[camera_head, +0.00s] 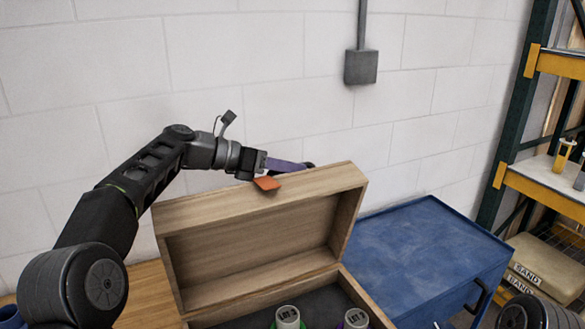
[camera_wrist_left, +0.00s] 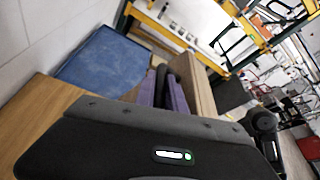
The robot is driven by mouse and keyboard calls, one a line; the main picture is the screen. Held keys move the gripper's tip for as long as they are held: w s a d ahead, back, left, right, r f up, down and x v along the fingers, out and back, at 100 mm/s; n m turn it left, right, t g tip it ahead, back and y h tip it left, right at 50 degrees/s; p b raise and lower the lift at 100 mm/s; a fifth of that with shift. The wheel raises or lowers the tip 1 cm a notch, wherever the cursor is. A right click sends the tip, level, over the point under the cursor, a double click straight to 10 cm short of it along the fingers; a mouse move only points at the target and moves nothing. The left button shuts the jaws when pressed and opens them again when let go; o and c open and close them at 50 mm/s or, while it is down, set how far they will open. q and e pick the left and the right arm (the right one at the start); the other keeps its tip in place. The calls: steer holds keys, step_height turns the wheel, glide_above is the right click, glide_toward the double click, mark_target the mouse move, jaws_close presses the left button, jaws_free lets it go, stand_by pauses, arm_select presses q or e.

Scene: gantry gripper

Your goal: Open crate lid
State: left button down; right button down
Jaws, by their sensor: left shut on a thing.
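The wooden crate (camera_head: 347,303) stands open at the bottom centre of the head view. Its crate lid (camera_head: 205,213) is raised, standing up at the back with its hollow inside facing me. An orange tab (camera_head: 267,183) sits on the lid's top edge. My left gripper (camera_head: 300,167) is at that top edge beside the tab, shut on the lid; the exact contact is partly hidden. In the left wrist view, its purple fingers (camera_wrist_left: 167,92) are against the wooden lid (camera_wrist_left: 201,88). My right gripper is not in view.
Bottles with grey caps (camera_head: 288,314) stand inside the crate. A blue cabinet (camera_head: 425,250) is right of the crate, with a yellow and green shelf rack (camera_head: 545,185) beyond it. A white block wall (camera_head: 270,80) is close behind the lid.

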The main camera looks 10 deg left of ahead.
arm_select(q)
steer(key=shift+f, duration=0.25)
steer(key=c, duration=1.4)
jaws_free()
steer(key=shift+r, duration=0.15)
steer(key=shift+s+a+r, duration=0.15)
steer(key=shift+a, duration=0.3)
steer(key=b+v, duration=0.1)
steer(key=v, duration=0.6)
